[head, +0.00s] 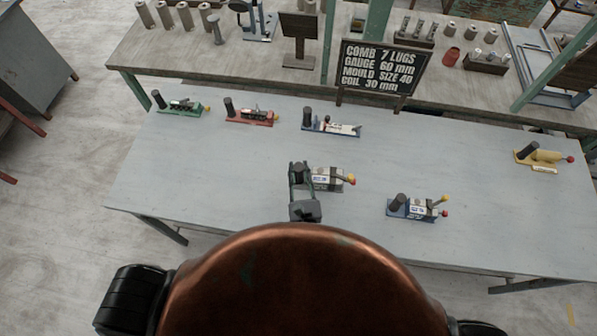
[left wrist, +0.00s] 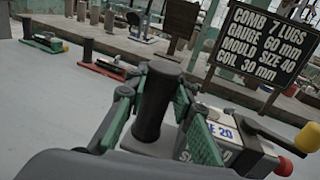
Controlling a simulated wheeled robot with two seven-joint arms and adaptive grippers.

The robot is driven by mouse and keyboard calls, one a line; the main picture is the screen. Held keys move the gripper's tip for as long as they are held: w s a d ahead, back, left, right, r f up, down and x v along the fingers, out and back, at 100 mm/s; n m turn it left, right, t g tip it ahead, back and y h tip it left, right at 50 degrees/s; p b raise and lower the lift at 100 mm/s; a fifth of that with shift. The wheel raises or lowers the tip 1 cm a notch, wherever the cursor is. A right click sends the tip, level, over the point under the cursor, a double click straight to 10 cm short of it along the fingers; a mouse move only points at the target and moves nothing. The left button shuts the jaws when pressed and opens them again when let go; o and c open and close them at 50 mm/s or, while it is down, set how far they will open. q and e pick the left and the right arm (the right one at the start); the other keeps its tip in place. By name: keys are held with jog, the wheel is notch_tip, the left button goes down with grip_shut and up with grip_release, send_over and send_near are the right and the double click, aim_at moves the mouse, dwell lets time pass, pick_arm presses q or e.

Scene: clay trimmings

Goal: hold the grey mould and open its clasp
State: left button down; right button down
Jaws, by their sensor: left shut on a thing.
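The grey mould (head: 326,184) stands on the near middle of the blue-grey table. In the left wrist view the grey mould (left wrist: 228,150) is a block with a white label reading "20" and a black upright post (left wrist: 156,103). Its clasp has a dark lever (left wrist: 268,132) ending in a yellow knob (left wrist: 306,138), with a red knob (left wrist: 284,167) close below it, on the right side. My left gripper (head: 300,172) is shut on the post, its green fingers on either side. Part of the base is hidden by the gripper. My right gripper is not in view.
Other moulds stand apart: green (head: 180,107), red (head: 250,117) and white-topped (head: 335,129) behind, blue (head: 412,209) to the right, yellow (head: 546,157) far right. A black sign (head: 383,69) reads mould size 40. The table (head: 470,150) has clear room right of centre.

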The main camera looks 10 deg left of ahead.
aim_at(299, 183)
pick_arm(q)
jog(key=shift+f, duration=0.25)
jog(key=shift+f+b, duration=1.15)
jog(key=shift+f, duration=0.2)
jog(key=shift+f+b, duration=0.95)
jog(key=shift+f, duration=0.6)
jog(key=shift+f, duration=0.2)
jog(key=shift+f+b, duration=0.9)
jog(key=shift+f, duration=0.2)
jog(key=shift+r, duration=0.1)
